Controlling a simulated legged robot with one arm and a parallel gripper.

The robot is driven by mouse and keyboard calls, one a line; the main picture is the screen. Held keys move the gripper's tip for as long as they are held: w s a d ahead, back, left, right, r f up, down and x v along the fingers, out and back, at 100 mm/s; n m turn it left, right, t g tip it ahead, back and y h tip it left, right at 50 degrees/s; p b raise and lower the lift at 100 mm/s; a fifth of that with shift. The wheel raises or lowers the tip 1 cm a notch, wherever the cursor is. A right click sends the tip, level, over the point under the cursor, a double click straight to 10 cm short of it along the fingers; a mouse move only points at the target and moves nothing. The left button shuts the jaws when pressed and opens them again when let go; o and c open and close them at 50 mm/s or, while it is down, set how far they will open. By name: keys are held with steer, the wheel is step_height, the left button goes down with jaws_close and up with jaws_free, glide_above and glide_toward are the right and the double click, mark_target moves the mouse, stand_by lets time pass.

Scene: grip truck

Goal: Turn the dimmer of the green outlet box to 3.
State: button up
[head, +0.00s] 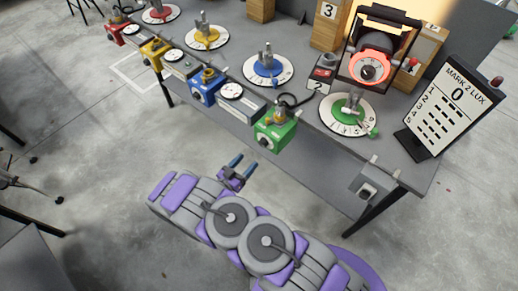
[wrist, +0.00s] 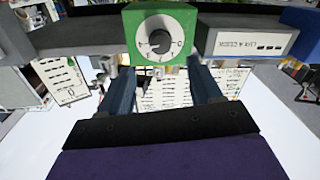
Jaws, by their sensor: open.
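The green outlet box (head: 274,133) sits at the front edge of the grey bench, right of the blue box.
A blue box (head: 205,91), a yellow box (head: 155,50) and a red box (head: 115,32) line the bench's front edge. A lamp (head: 370,62) stands behind a green dial (head: 348,113). The MARK 2 LUX board (head: 443,105) reads 0. Open floor lies before the bench.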

mark_target(261, 145)
steer(key=b+x, duration=0.2)
steer(key=x, duration=0.7)
steer(key=shift+w, duration=0.15)
steer(key=shift+c, duration=0.5)
steer(key=c, duration=0.9)
steer(key=shift+c, duration=0.2)
steer(key=shift+p, duration=0.3)
steer(key=n+p, duration=0.2)
steer(key=shift+a+r+n, duration=0.15)
steer(key=shift+n, duration=0.25)
steer(key=shift+n+p, duration=0.5)
steer(key=shift+n, duration=2)
